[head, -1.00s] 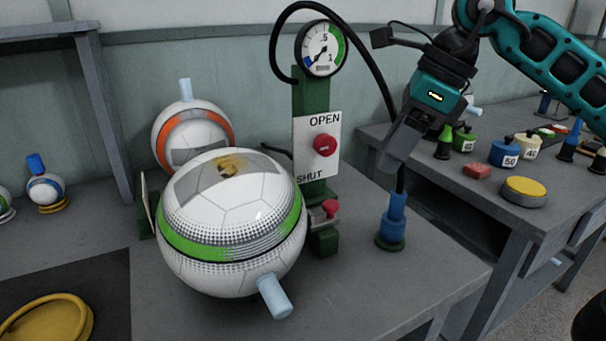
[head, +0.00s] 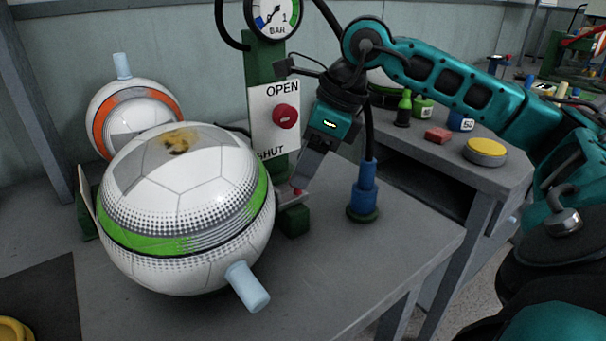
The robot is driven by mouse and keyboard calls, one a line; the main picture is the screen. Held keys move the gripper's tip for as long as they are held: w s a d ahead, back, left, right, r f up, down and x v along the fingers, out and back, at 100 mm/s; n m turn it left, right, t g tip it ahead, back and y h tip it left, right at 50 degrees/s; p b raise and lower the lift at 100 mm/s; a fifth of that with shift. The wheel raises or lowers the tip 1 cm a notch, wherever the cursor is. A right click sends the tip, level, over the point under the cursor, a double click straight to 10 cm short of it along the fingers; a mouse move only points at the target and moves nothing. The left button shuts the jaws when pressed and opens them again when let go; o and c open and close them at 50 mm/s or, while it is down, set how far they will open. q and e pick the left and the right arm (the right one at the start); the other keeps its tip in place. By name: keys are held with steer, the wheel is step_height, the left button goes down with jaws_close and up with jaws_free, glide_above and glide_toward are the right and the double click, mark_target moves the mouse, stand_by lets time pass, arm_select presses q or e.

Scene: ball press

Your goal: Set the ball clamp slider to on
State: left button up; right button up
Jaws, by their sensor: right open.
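A large white and green ball (head: 185,210) sits in the clamp on the bench. Beside it stands a green post with a white plate (head: 268,120) marked OPEN and SHUT, with a red knob (head: 286,116) about midway between the words. Low on the post, right of the ball, is a small grey and green clamp block (head: 293,220) with a small red knob, now mostly hidden by my gripper. My right gripper (head: 303,180) points down at this low knob, its fingers open; whether they touch it I cannot tell. My left gripper is not in view.
A pressure gauge (head: 273,14) tops the post, with a black hose looping around. A blue hose fitting (head: 363,194) stands right of the clamp. An orange and white ball (head: 135,118) lies behind. A side table holds a yellow button (head: 485,151). The bench front right is clear.

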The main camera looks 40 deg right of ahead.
steer(key=shift+x, duration=0.9)
steer(key=shift+r, duration=0.1)
jaws_close()
